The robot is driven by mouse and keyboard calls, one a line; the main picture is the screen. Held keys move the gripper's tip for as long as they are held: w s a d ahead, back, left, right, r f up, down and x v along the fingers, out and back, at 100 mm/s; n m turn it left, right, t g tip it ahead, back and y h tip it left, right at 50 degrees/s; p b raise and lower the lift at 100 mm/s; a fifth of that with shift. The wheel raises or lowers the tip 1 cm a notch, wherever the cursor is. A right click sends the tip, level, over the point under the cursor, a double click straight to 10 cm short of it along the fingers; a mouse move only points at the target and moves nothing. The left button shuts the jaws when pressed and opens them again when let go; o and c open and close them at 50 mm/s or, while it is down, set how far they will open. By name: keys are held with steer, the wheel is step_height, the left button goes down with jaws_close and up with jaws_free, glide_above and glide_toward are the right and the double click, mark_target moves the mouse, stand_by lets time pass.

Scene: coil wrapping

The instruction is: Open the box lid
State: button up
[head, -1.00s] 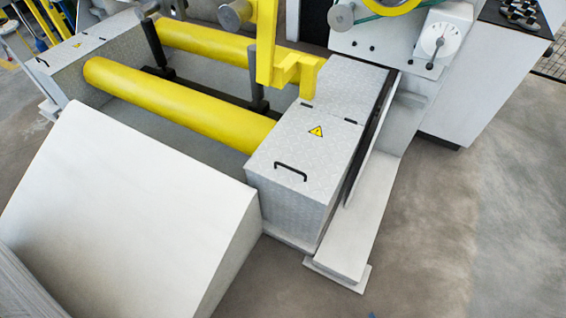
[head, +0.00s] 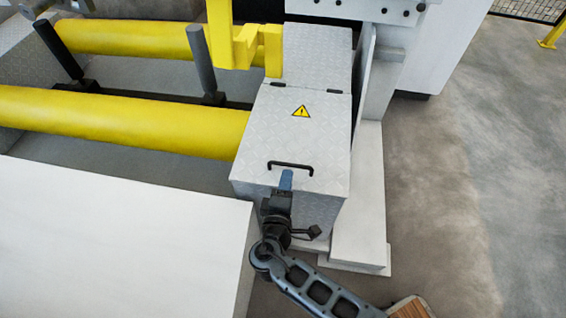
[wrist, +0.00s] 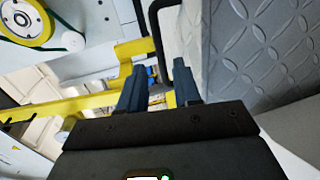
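The box (head: 300,130) is a grey diamond-plate metal box at the right end of the yellow rollers. Its lid (head: 315,135) is shut, with a yellow warning triangle and a black bar handle (head: 290,166) near the front edge. My gripper (head: 286,178) is just in front of the handle in the head view. In the wrist view its two blue fingers (wrist: 158,85) are apart, with a gap between them. The black handle (wrist: 156,30) shows beyond the fingertips, close to them. I cannot tell whether they touch it. Patterned metal (wrist: 250,45) fills the right of the wrist view.
Two yellow rollers (head: 130,118) run left from the box. A yellow bracket (head: 235,45) stands by the rear part of the box. A white sloped panel (head: 110,220) lies at front left, and a white beam (head: 358,190) flanks the box's right. Floor at right is clear.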

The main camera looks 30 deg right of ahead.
mark_target(291, 165)
steer(key=shift+b+x, duration=0.35)
steer(key=shift+x, duration=3.25)
steer(key=shift+c, duration=0.5)
jaws_close()
